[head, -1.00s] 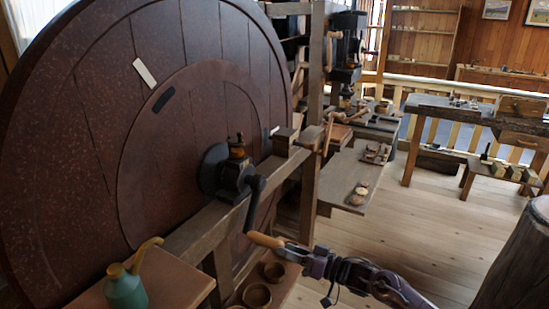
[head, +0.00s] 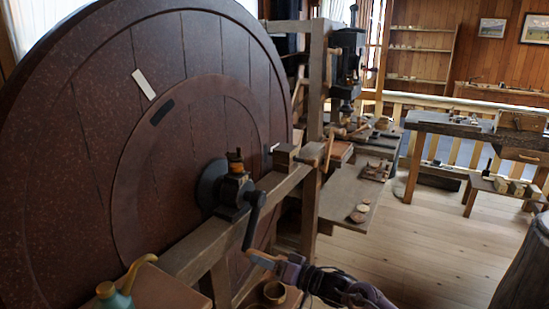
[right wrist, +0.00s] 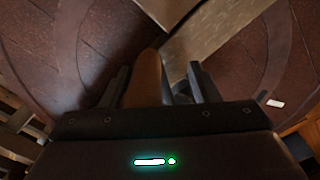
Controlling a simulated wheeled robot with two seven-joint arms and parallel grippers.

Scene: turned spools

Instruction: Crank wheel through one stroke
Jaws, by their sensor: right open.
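The large dark red-brown wheel (head: 95,150) fills the left of the head view, upright, with one white and one black mark on its face. Its black crank arm (head: 252,222) hangs downward from the hub (head: 228,188). The wooden crank handle (head: 262,259) sticks out at the arm's lower end. My right gripper (head: 277,264) is at the handle's outer end. In the right wrist view the handle (right wrist: 145,78) lies between the two spread fingers, nearer the left one, and the gripper is open. My left gripper is out of view.
A wooden beam (head: 190,252) runs past the hub. A green oil can (head: 115,298) stands at lower left, with a wooden bowl (head: 274,292) below the handle. A bench (head: 450,128) stands at right. A dark round post (head: 525,270) is at lower right. Floor between is open.

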